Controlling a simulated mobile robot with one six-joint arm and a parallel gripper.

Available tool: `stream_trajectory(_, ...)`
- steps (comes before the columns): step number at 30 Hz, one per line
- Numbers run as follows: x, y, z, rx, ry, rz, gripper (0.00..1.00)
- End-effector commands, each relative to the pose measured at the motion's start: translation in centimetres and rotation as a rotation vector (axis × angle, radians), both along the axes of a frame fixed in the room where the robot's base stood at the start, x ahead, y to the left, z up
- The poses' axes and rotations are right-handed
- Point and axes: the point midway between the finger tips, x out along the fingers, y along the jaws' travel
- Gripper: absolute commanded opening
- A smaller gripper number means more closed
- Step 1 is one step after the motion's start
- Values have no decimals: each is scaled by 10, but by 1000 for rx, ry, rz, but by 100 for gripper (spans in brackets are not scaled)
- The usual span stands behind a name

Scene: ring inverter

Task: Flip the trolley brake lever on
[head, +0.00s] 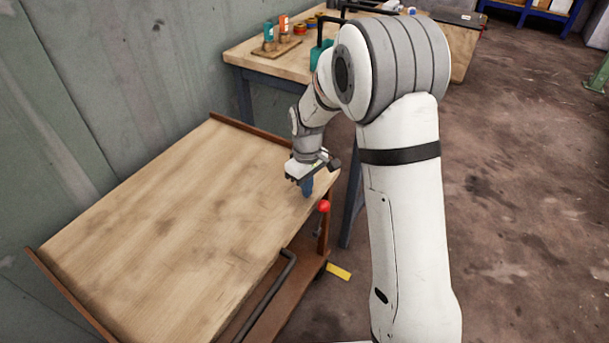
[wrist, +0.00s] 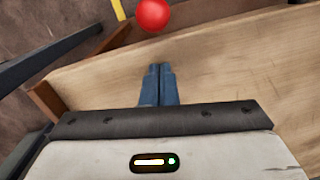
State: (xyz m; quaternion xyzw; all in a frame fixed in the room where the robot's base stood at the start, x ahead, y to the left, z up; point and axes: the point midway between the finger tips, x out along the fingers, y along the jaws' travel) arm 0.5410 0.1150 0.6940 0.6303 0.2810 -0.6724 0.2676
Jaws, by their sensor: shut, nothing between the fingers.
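The trolley (head: 160,220) has a wooden top and stands against the grey wall. Its brake lever carries a red ball knob (head: 324,206) at the trolley's right edge, near the far corner. The red knob also shows at the top of the wrist view (wrist: 153,14). My gripper (head: 307,188) is over the trolley top near that edge, just left of and behind the knob. Its blue fingers (wrist: 159,82) are shut together, empty and apart from the knob. Most of the lever's shaft is hard to make out.
A dark bent handle (head: 270,295) runs along the trolley's right side. A yellow piece (head: 339,272) shows low beside it. A workbench (head: 270,60) with bottles and tools stands behind. The trolley top is bare, and the floor at right is open.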

Motion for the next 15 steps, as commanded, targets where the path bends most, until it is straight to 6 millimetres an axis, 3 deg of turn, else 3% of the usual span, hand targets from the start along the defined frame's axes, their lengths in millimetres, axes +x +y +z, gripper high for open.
stream_trajectory(6,-16,-16,-3,1,-2,-2,0)
stream_trajectory(15,-18,-18,-3,0,-1,0,0)
